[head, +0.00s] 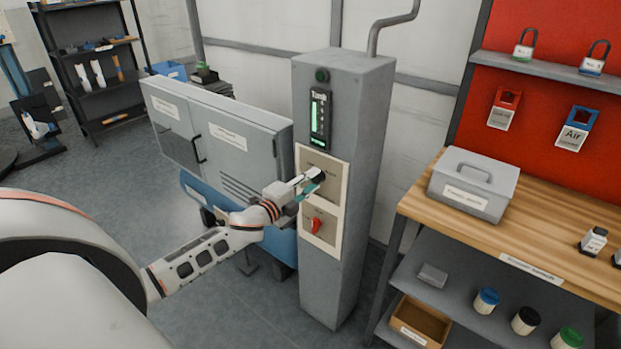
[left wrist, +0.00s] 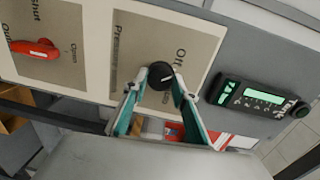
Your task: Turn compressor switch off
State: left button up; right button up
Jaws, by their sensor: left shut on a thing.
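The compressor switch is a black round knob (head: 319,176) on the upper beige plate of a grey column (head: 348,200). In the left wrist view the knob (left wrist: 160,76) has a white mark, and the word "Off" stands beside it on the plate (left wrist: 135,40). My left gripper (head: 309,184) reaches the plate from the left. In the left wrist view its two teal-lined fingers (left wrist: 160,84) are closed on either side of the knob, touching it. The fingers partly hide the plate's lettering. My right gripper is in neither view.
A red handle (head: 316,225) sits on the lower plate, close below the knob. A lit green display (head: 320,119) is above. A grey cabinet (head: 215,130) stands left of the column, and a workbench (head: 520,235) with a grey box (head: 472,186) stands right.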

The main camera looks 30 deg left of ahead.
pick_arm(q)
jog(key=shift+n+p, duration=0.45)
jog(key=shift+n, duration=0.35)
jog(key=o, duration=1.1)
jog(key=s, duration=0.8)
jog(key=s+a, duration=0.1)
jog(key=s, duration=0.3)
jog(key=shift+r, duration=0.35)
jog(key=shift+f, duration=0.1)
